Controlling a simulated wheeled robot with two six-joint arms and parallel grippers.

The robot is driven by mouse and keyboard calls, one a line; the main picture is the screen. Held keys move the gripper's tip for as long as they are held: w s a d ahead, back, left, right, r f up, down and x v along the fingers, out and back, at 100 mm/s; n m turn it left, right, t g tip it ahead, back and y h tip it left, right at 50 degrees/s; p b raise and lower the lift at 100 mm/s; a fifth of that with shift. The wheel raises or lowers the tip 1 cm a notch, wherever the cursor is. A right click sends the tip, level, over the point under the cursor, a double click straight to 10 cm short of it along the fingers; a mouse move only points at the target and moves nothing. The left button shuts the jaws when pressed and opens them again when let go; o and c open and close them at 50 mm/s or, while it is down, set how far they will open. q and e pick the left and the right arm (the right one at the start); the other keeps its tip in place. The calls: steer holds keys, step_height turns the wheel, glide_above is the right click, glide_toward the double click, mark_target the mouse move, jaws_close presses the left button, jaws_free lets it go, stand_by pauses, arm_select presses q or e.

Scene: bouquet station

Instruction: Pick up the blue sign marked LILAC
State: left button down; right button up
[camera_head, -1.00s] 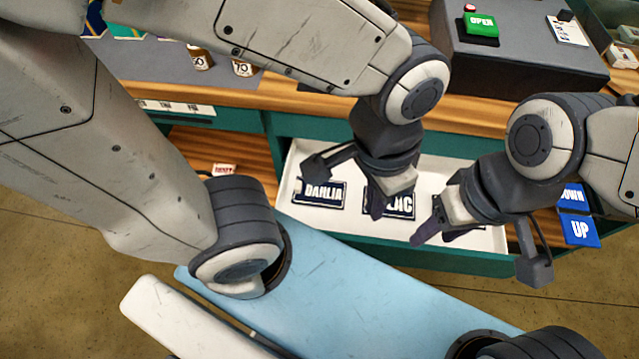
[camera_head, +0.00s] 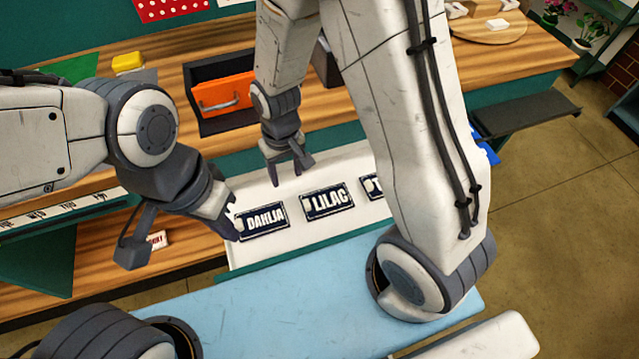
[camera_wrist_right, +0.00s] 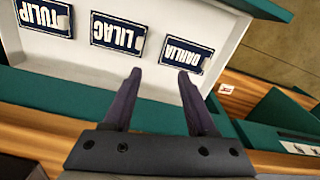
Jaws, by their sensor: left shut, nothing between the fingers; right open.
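The LILAC sign (camera_head: 328,202) is a dark blue plate with white letters, lying in a white drawer (camera_head: 262,257) between the DAHLIA sign (camera_head: 262,221) and a sign partly hidden by my right arm. The right wrist view shows the LILAC sign (camera_wrist_right: 118,38) upside down, and the hidden sign there reads TULIP (camera_wrist_right: 45,15). My right gripper (camera_head: 290,172) is open and empty behind the signs; in its wrist view its fingertips (camera_wrist_right: 160,74) point between LILAC and DAHLIA. My left gripper (camera_head: 229,222) is shut and empty at the left end of DAHLIA.
An open box with an orange front (camera_head: 224,94) stands on the wooden counter behind the drawer. A yellow block (camera_head: 128,63) sits at the back left.

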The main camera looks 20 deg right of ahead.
steer(key=m+p, duration=0.1)
steer(key=m, duration=0.1)
glide_above(306, 201)
step_height(306, 201, down, 9)
steer(key=f, duration=0.6)
steer(key=shift+s+d, duration=0.1)
steer(key=shift+d, duration=0.25)
steer(key=shift+f, duration=0.35)
steer(key=f+b, duration=0.2)
steer(key=f, duration=0.1)
steer(key=f+b, duration=0.1)
steer(key=f, duration=0.1)
steer(key=shift+w+a, duration=0.2)
steer(key=shift+a, duration=0.15)
steer(key=shift+r, duration=0.1)
jaws_close()
